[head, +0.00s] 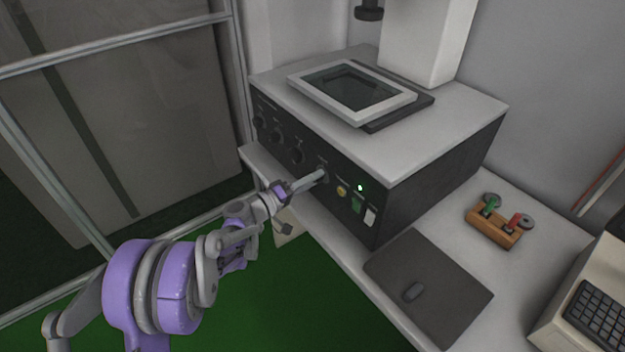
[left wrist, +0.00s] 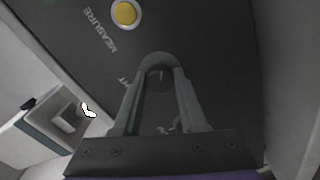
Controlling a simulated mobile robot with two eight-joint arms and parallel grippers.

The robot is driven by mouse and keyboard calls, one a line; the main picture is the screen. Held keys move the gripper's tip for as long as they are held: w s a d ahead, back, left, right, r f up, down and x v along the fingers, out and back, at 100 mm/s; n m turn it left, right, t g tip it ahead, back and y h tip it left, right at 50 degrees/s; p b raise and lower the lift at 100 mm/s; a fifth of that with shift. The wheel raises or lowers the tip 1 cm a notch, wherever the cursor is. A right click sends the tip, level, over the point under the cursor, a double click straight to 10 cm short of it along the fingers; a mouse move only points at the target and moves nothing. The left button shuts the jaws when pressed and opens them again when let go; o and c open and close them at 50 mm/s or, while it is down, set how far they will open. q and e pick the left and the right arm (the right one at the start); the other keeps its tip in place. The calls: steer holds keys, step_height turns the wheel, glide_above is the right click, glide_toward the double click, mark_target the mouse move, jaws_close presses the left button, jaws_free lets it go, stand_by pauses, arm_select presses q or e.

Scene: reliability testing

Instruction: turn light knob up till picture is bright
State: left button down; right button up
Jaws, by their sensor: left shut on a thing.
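The light knob (left wrist: 160,76) is a dark round knob on the machine's black front panel, partly hidden between my fingers. My left gripper (head: 322,175) reaches the panel from the left and is shut on the knob. In the left wrist view its two fingers (left wrist: 158,66) close around the knob's sides. The picture screen (head: 355,87) is a light-framed panel on top of the machine and looks dark. My right gripper is not in view.
Several other dark knobs (head: 276,136) sit left along the panel. A wooden block (head: 494,229) stands farther right.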

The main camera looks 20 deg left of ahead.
arm_select(q)
steer(key=m, duration=0.6)
steer(key=shift+m, duration=0.3)
stand_by(0.4)
steer(key=shift+c, duration=2.2)
jaws_free()
steer(key=v, duration=1)
steer(key=shift+s+a, duration=0.3)
